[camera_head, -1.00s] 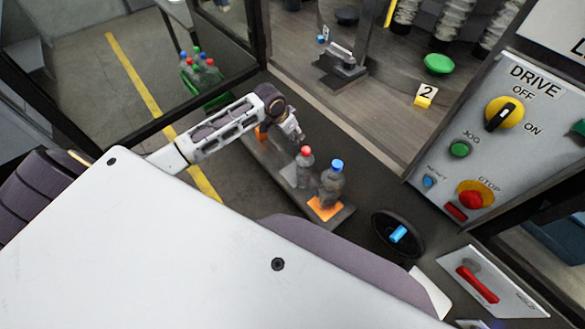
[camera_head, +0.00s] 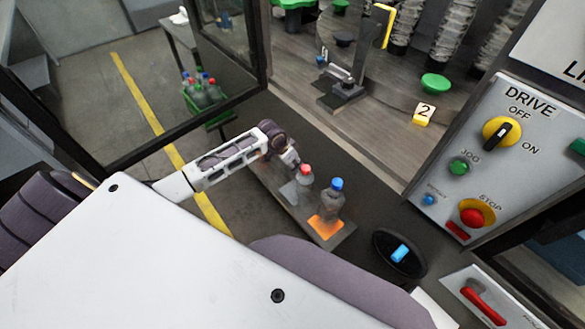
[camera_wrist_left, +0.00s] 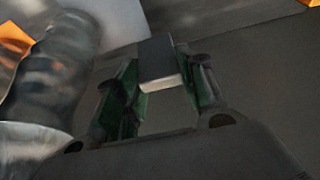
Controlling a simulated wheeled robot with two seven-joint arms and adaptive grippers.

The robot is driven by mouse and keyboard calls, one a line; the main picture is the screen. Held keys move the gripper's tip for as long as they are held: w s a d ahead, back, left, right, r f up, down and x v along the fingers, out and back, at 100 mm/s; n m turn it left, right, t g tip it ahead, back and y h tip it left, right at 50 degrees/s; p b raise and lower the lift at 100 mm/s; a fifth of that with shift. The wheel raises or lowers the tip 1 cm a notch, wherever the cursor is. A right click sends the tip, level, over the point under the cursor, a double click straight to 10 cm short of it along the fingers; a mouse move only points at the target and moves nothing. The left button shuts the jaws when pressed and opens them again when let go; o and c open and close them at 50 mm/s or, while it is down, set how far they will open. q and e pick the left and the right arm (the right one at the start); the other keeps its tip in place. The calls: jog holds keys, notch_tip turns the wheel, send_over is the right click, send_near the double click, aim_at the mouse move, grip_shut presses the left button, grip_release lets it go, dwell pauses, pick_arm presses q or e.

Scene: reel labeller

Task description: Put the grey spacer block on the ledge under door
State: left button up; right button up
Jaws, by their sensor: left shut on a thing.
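The grey spacer block (camera_wrist_left: 160,62) is between the fingers of my left gripper (camera_wrist_left: 165,84) in the left wrist view. The fingers, with green inner sides, are shut on it. In the head view my left gripper (camera_head: 292,161) is low over the ledge (camera_head: 346,228), just behind the red-capped bottle (camera_head: 304,180). The block cannot be made out in the head view. Whether it touches the ledge cannot be told. My right gripper is not in view.
A blue-capped bottle (camera_head: 331,200) stands on the ledge's orange patch (camera_head: 325,227). A bottle (camera_wrist_left: 55,65) is close to the left of my gripper in the wrist view. The drive panel (camera_head: 490,150) is at the right; a green crate of bottles (camera_head: 205,100) is behind.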

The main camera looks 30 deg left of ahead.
pick_arm(q)
jog(key=shift+f, duration=2)
jog(key=o, duration=1)
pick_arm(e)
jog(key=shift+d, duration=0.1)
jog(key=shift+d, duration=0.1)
